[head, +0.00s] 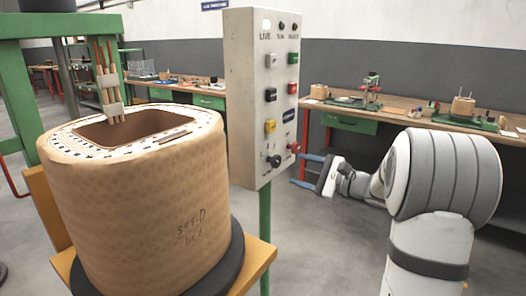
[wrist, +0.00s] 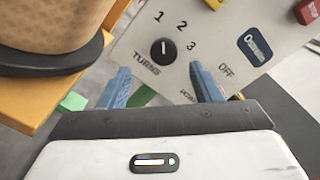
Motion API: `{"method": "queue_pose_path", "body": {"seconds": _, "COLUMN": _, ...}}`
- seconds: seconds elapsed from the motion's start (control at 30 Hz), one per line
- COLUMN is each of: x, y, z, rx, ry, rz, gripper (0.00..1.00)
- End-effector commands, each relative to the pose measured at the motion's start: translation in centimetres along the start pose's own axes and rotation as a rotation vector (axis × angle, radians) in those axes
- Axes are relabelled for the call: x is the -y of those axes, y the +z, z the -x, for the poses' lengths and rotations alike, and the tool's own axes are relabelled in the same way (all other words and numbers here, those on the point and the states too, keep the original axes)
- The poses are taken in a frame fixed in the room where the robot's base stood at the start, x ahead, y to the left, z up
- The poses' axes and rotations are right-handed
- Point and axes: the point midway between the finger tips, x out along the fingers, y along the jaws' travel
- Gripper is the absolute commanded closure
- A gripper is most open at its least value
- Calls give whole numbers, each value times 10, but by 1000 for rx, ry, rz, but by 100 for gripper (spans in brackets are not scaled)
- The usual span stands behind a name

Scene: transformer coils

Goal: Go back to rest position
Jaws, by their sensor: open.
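My gripper (head: 308,171) is to the right of the control panel (head: 239,110), near its lower right edge in the head view. Its two blue fingers are spread apart with nothing between them, and in the wrist view my gripper (wrist: 160,80) points toward the lower part of the panel face (wrist: 215,45). A black knob (wrist: 164,51) marked TURNS, with 1, 2 and 3 around it, shows just beyond the fingers. Its pointer is near 1. I cannot tell the exact gap to the panel.
A large paper-wrapped coil (head: 140,200) stands on a dark disc (head: 222,270) at the left, beside a green frame (head: 18,110). A green post (head: 265,215) carries the panel. Workbenches (head: 400,112) line the back wall. Grey floor (head: 325,240) is open between panel and arm.

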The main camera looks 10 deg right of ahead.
Motion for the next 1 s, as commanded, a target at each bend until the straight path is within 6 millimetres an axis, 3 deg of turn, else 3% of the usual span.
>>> {"method": "queue_pose_path", "body": {"seconds": 0.13, "x": -20, "y": 51, "z": -11, "rx": -11, "ry": 168, "rz": 69, "gripper": 42}}
{"method": "queue_pose_path", "body": {"seconds": 0.27, "x": -62, "y": 116, "z": -10, "rx": -38, "ry": 442, "rz": 206, "gripper": 42}}
{"method": "queue_pose_path", "body": {"seconds": 0.37, "x": -96, "y": 159, "z": 6, "rx": -62, "ry": 662, "rz": 344, "gripper": 42}}
{"method": "queue_pose_path", "body": {"seconds": 0.5, "x": -129, "y": 205, "z": 44, "rx": -93, "ry": 947, "rz": 576, "gripper": 42}}
{"method": "queue_pose_path", "body": {"seconds": 0.63, "x": -143, "y": 235, "z": 87, "rx": -117, "ry": 1183, "rz": 824, "gripper": 42}}
{"method": "queue_pose_path", "body": {"seconds": 0.8, "x": -140, "y": 257, "z": 134, "rx": -141, "ry": 1409, "rz": 1130, "gripper": 42}}
{"method": "queue_pose_path", "body": {"seconds": 1.0, "x": -133, "y": 264, "z": 159, "rx": -152, "ry": 1532, "rz": 1332, "gripper": 42}}
